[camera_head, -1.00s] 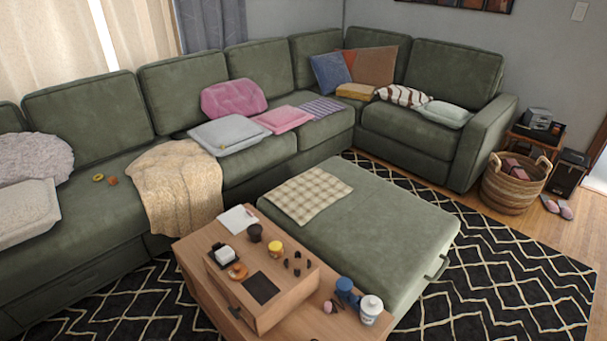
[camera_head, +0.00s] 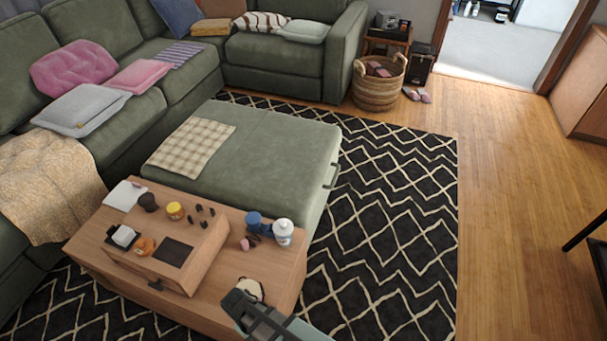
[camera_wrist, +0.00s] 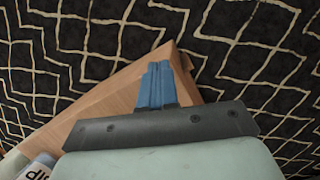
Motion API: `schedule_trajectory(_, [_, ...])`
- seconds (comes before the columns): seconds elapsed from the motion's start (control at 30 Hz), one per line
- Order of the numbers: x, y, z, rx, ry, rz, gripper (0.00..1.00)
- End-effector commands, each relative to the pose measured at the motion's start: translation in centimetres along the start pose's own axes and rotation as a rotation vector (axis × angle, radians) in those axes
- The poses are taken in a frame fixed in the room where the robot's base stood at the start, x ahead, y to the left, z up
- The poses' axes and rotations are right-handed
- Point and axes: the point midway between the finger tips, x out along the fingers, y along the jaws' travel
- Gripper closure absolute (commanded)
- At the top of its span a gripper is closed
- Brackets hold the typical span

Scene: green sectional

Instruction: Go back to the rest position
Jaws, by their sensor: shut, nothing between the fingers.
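My gripper (camera_head: 262,318) shows at the bottom of the head view, in front of the near end of the wooden coffee table (camera_head: 222,262). Its pale green body and dark bar are in view there, but its fingertips are hard to make out. In the wrist view, the blue fingers of my gripper (camera_wrist: 156,72) are together with nothing between them. Behind them are a corner of the wooden table (camera_wrist: 120,95) and the patterned rug (camera_wrist: 230,60).
On the table are a white-lidded cup (camera_head: 283,232), a blue item (camera_head: 254,220), a small black-and-white item (camera_head: 250,289) and a raised wooden box (camera_head: 190,262) bearing several small things. A green ottoman (camera_head: 270,150) stands behind. Rug (camera_head: 400,230) and wood floor (camera_head: 510,200) lie open at right.

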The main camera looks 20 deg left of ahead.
Motion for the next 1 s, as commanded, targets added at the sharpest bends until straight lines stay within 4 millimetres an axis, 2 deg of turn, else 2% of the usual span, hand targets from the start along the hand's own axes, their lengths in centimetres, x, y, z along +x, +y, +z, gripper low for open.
schedule_trajectory(0.03, [0.5,1.2,1.3,0.032,-0.013,-0.016,1.00])
schedule_trajectory(0.2, [2.2,4.4,4.5,0.129,-0.051,-0.064,1.00])
schedule_trajectory(0.5, [5.0,9.0,10.7,0.302,-0.117,-0.147,1.00])
schedule_trajectory(0.7, [6.7,11.2,14.7,0.412,-0.157,-0.197,1.00])
schedule_trajectory(1.0, [9.0,13.5,20.5,0.572,-0.213,-0.272,1.00])
